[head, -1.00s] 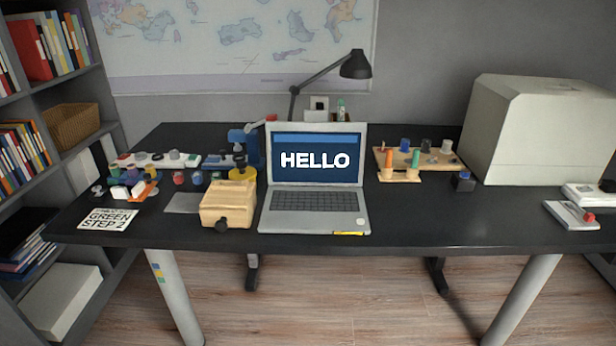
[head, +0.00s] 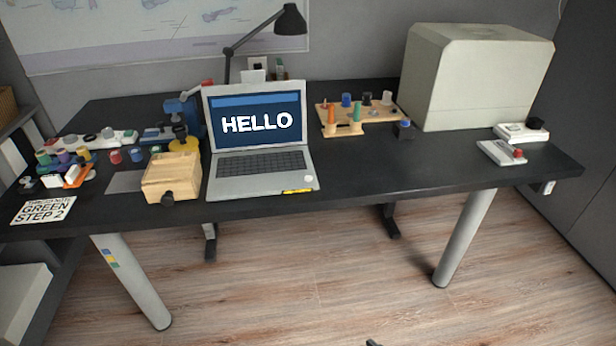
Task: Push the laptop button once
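The open grey laptop (head: 262,176) stands on the black desk, its lit blue screen (head: 255,121) reading "HELLO". A small pale round button (head: 308,179) is on the laptop's palm rest at the right, below the keyboard (head: 260,163). A yellow strip (head: 297,191) lies along the front edge near it. Neither of my grippers can be made out in the head view. Nothing covers the laptop's deck.
A wooden box (head: 171,177) with a dark knob stands close left of the laptop. A wooden peg board (head: 355,116) and a large pale case (head: 478,78) are to the right. Wooden floor (head: 320,270) is open in front.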

